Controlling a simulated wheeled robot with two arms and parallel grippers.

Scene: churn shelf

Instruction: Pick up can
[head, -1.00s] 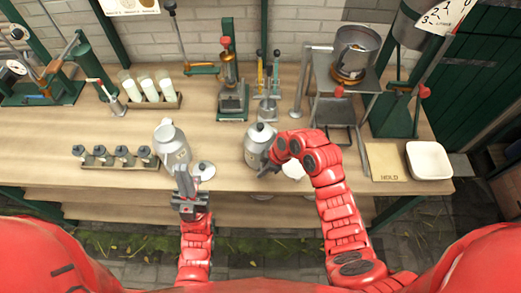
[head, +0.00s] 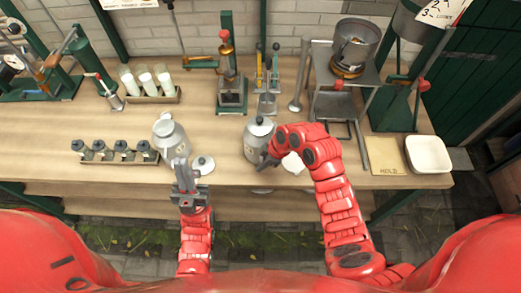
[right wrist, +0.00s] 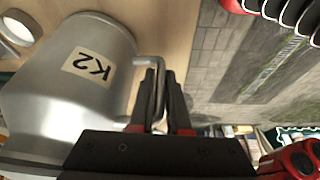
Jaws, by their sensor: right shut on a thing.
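A grey metal can (head: 256,146) with a lid stands near the front edge of the wooden bench in the head view. My right gripper (head: 268,162) is at its right side, partly hidden by my wrist. In the right wrist view the can (right wrist: 45,95) carries a label "K2", and my right gripper (right wrist: 160,92) is shut on its side handle (right wrist: 150,62).
A round lid (head: 203,165) lies between the cans. A white round piece (head: 293,163) is partly hidden by my right arm. A rack of small jars (head: 116,152), a board marked "HOLD" (head: 389,156) and a white tray (head: 428,154) flank them. Hand presses stand behind.

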